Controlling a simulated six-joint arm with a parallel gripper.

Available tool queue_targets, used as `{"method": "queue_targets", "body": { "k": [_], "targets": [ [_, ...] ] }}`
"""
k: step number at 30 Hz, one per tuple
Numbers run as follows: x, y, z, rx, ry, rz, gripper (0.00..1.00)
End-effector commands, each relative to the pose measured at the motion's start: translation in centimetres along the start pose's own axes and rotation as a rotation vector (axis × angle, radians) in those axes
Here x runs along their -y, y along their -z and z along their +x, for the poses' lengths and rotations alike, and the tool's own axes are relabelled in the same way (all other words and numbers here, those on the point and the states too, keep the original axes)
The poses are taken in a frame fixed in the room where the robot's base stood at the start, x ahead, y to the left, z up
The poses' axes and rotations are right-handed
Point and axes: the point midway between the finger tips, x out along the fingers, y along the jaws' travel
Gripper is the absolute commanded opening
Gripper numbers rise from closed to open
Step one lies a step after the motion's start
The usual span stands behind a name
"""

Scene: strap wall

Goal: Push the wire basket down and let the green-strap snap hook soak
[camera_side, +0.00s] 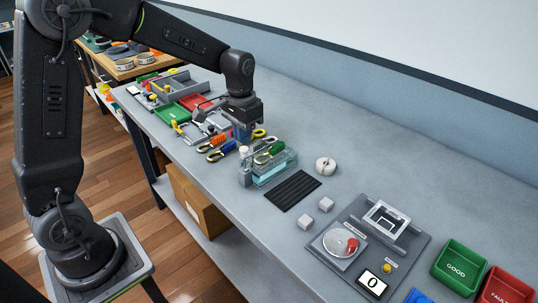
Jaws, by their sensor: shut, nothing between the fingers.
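A clear tank (268,173) with pale blue liquid stands at mid-bench. The snap hook with the green strap (266,153) lies at the top of the tank, with its yellowish metal end toward the lower left. The wire basket is too small to tell apart from the tank's rim. My gripper (243,136) points down just behind and left of the tank, near several strapped hooks. It is shut and empty. Its fingertips are partly hidden, and I cannot tell whether they touch anything.
A black ribbed mat (294,190) lies right of the tank. A grey test fixture (365,245), a green GOOD bin (459,266) and a red bin (508,289) stand further right. The bench's back strip is clear.

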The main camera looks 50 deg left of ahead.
Motion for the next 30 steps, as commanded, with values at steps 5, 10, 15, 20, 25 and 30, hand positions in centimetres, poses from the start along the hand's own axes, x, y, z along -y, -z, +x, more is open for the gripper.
{"method": "queue_targets", "body": {
  "k": [5,10,15,20,25,30],
  "targets": [
    [0.0,0.0,0.0,0.0,0.0,0.0,0.0],
    [0.0,0.0,0.0,0.0,0.0,0.0,0.0],
    [0.0,0.0,0.4,0.001,0.0,0.0,0.0],
    [0.0,0.0,1.0,0.002,0.0,0.0,0.0],
    [0.0,0.0,1.6,0.001,0.0,0.0,0.0],
    [0.0,0.0,2.3,0.002,0.0,0.0,0.0]
  ]
}}
